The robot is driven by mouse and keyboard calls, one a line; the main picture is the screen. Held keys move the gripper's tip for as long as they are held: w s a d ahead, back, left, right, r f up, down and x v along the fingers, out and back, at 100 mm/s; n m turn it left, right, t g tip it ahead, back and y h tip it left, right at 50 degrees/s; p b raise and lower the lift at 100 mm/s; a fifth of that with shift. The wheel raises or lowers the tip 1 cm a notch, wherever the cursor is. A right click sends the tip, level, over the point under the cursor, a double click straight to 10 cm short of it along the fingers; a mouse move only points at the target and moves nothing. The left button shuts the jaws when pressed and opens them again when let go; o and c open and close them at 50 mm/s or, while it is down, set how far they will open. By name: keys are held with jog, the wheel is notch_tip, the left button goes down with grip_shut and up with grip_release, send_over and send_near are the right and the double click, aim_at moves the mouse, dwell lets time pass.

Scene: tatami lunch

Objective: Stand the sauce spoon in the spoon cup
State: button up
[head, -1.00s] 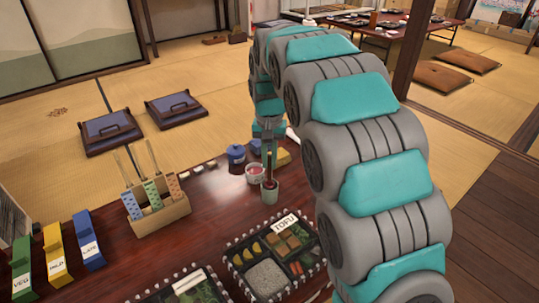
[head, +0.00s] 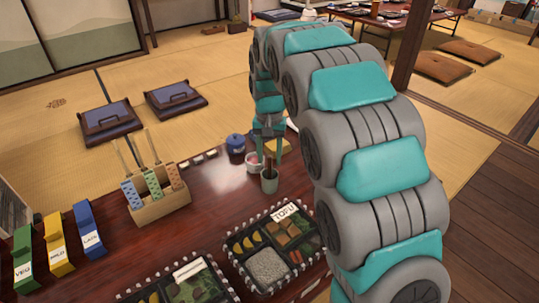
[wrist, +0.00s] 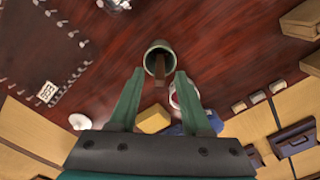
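The sauce spoon (head: 269,167) stands in the green-grey spoon cup (head: 270,183), its brown handle sticking up out of the rim. In the wrist view the spoon handle (wrist: 160,72) rises from the mouth of the cup (wrist: 158,47) toward me. My gripper (head: 268,156) is just above the cup. In the wrist view my gripper (wrist: 160,76) is open, its two green fingers apart on either side of the handle with gaps showing. The spoon's lower end is hidden inside the cup.
A pink-and-white bowl (head: 253,163) stands close beside the cup, with a blue lidded pot (head: 235,144) and a yellow block (head: 279,146) behind. A wooden holder (head: 160,207) and bento trays (head: 268,270) stand nearer. Bare table lies left of the cup.

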jog(key=shift+r+p, duration=0.45)
jog(key=shift+r, duration=3.45)
jog(key=s+d+r+p, duration=0.1)
jog(key=s+d+p, duration=0.2)
jog(key=s, duration=1)
jog(key=s+d+r+n+g+p, duration=0.1)
jog(key=s+d, duration=0.4)
jog(key=s, duration=0.8)
jog(key=s+d+r+n+p, duration=0.1)
jog(key=s+d+p, duration=0.3)
jog(key=s, duration=0.9)
jog(key=shift+r+g+p, duration=0.4)
jog(key=shift+r+p, duration=0.25)
jog(key=shift+p, duration=0.05)
